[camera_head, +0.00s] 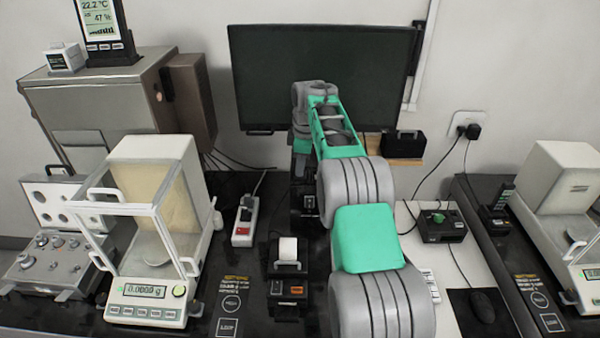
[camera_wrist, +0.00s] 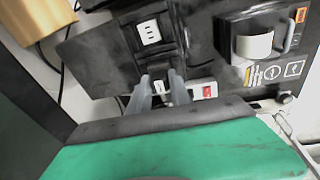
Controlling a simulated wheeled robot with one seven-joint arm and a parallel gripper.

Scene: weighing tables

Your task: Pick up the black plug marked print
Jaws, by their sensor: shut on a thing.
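In the wrist view, my gripper (camera_wrist: 162,84) has its two grey fingers close together, pointing at the dark table top. It is shut on a small dark piece with a pale mark (camera_wrist: 160,88), which I take to be the black plug; its lettering is too small to read. A black block with a white label (camera_wrist: 149,32) is just beyond the fingertips; whether the plug touches it I cannot tell.
A white power strip with a red switch (camera_head: 244,222) lies left of my arm. A small printer with a paper roll (camera_head: 288,268) stands nearer. A balance (camera_head: 150,290) is at left, a monitor (camera_head: 265,75) behind.

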